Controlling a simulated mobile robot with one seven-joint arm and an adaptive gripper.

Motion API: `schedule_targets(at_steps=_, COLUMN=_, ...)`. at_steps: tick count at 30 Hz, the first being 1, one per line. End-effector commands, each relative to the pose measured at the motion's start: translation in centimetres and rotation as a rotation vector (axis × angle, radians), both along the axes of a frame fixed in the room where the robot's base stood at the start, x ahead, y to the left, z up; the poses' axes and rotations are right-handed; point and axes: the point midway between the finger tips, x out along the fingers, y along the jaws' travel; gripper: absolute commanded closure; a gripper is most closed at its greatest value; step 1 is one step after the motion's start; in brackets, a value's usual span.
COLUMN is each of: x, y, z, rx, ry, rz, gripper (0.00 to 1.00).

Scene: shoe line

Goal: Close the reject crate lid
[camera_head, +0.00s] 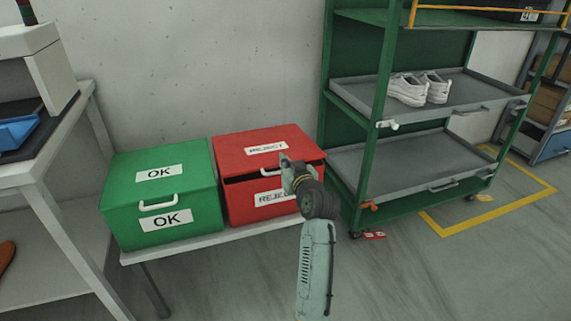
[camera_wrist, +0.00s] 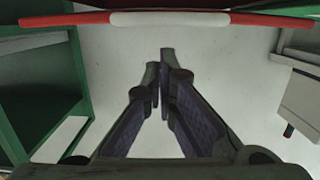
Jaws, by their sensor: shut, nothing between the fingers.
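The red reject crate (camera_head: 247,207) stands on a low bench with REJECT labels on its lid and front. Its lid (camera_head: 236,158) is slightly open, with a dark gap along the front below the lid's edge. In the wrist view the lid's red edge (camera_wrist: 70,21) and white handle (camera_wrist: 168,18) run across the top. My gripper (camera_wrist: 160,58) is shut and empty; its fingertips show apart from the lid edge. Contact cannot be told there.
A closed green OK crate (camera_head: 120,190) stands directly left of the reject crate on the bench (camera_head: 225,238). A green trolley (camera_head: 383,75) with grey trays and white shoes (camera_head: 408,90) is close on the right. A grey table (camera_head: 50,170) is at the left. The floor in front is open.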

Motion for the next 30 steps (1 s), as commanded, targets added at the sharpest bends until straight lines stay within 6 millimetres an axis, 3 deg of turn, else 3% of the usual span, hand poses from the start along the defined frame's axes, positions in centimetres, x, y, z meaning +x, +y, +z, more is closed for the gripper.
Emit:
schedule_targets(at_steps=6, x=0.1, y=0.0, z=-1.3, rx=-0.001, ry=-0.001, rz=0.000, gripper=1.00)
schedule_targets(at_steps=17, x=0.1, y=0.0, z=-1.5, rx=0.000, ry=-0.002, rz=0.000, gripper=1.00)
schedule_targets(at_steps=26, x=-0.4, y=-0.1, z=-5.8, rx=0.000, ry=-0.002, rz=0.000, gripper=1.00)
schedule_targets(at_steps=30, x=-0.5, y=-0.1, z=-6.2, rx=0.000, ry=-0.001, rz=0.001, gripper=1.00)
